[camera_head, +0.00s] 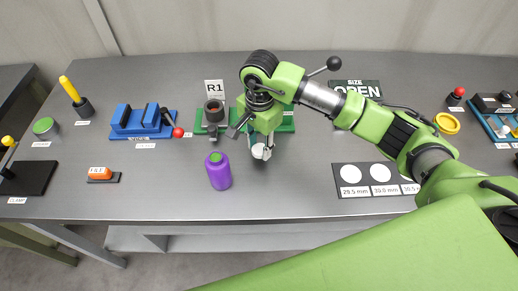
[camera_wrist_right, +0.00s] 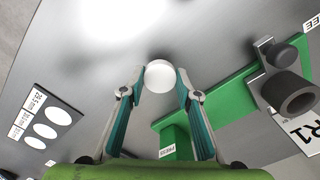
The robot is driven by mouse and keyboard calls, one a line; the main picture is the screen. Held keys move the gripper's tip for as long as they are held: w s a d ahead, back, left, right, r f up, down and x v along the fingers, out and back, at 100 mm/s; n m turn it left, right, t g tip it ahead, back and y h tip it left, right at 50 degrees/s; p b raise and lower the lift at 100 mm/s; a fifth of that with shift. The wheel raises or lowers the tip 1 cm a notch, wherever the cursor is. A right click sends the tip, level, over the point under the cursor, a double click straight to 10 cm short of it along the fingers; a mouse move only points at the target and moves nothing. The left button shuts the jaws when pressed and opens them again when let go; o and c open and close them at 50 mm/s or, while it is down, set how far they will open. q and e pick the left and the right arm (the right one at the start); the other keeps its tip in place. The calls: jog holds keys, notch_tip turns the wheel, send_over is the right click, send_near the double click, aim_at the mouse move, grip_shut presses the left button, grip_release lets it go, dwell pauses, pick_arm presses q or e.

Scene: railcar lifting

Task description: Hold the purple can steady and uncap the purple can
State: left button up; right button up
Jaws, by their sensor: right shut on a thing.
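The purple can (camera_head: 219,172) stands upright on the grey table, left of my right gripper (camera_head: 261,150). Its top shows a green disc inside a purple rim; I cannot tell whether this is a cap. My right gripper is apart from the can and shut on a small white round piece (camera_head: 258,151). The right wrist view shows this white piece (camera_wrist_right: 160,76) between the fingertips (camera_wrist_right: 161,80). My left gripper is not in view.
A green press base (camera_head: 287,122) and the R1 stand with a dark ring (camera_head: 214,110) are behind the can. A blue vise (camera_head: 142,122) is to the left. A gauge card with white circles (camera_head: 342,188) lies to the right. The front table area around the can is clear.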

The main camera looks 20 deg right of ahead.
aim_at(259, 148)
jog(key=shift+w+f+p, duration=0.1)
jog(key=shift+f+p, duration=0.25)
notch_tip(259, 148, down, 2)
jog(key=shift+f+p, duration=0.1)
jog(key=shift+p, duration=0.6)
jog(key=shift+f, duration=0.3)
jog(key=shift+f, duration=0.15)
jog(key=o, duration=1.2)
jog(key=shift+o, duration=0.2)
